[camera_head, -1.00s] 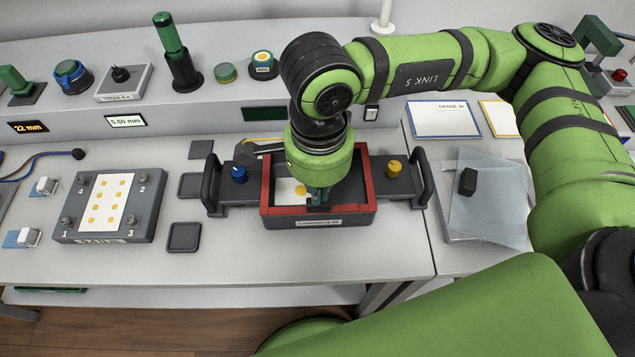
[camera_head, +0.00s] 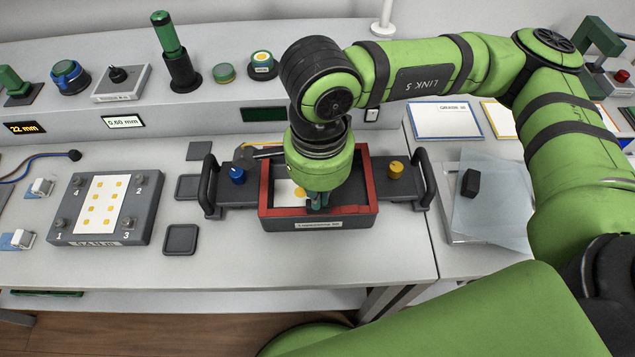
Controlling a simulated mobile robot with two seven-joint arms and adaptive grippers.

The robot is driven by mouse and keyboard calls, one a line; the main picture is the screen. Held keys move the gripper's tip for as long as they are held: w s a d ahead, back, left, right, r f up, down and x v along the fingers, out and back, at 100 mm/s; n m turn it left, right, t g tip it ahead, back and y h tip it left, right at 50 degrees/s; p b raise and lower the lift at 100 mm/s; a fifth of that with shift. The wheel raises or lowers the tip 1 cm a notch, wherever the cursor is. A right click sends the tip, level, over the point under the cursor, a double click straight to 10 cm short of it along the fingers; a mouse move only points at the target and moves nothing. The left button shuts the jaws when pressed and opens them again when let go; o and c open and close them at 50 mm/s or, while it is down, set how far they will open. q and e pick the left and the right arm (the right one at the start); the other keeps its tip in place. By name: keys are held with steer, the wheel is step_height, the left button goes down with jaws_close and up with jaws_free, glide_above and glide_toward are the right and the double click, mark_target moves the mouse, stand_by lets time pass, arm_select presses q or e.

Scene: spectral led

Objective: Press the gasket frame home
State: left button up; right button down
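The red gasket frame (camera_head: 264,190) lies around the top rim of a dark box (camera_head: 350,222) in the middle of the bench. Its far side is partly hidden behind my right arm. My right gripper (camera_head: 319,203) points down at the front part of the frame's opening, close to the front bar. Its fingers look close together with nothing visible between them. Whether the fingertips touch the frame or the box cannot be seen. A white sheet with yellow dots (camera_head: 289,191) shows inside the box, left of the fingers. My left gripper is not in view.
Dark handles (camera_head: 208,187) stand on both sides of the box, with a blue knob (camera_head: 237,175) and a yellow knob (camera_head: 396,170) inboard. A numbered plate (camera_head: 140,220) lies left. A translucent sheet (camera_head: 495,205) lies right. The bench front is clear.

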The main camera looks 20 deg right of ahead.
step_height(320, 180, up, 8)
steer(key=p, duration=0.3)
steer(key=shift+p, duration=0.3)
stand_by(0.5)
stand_by(0.6)
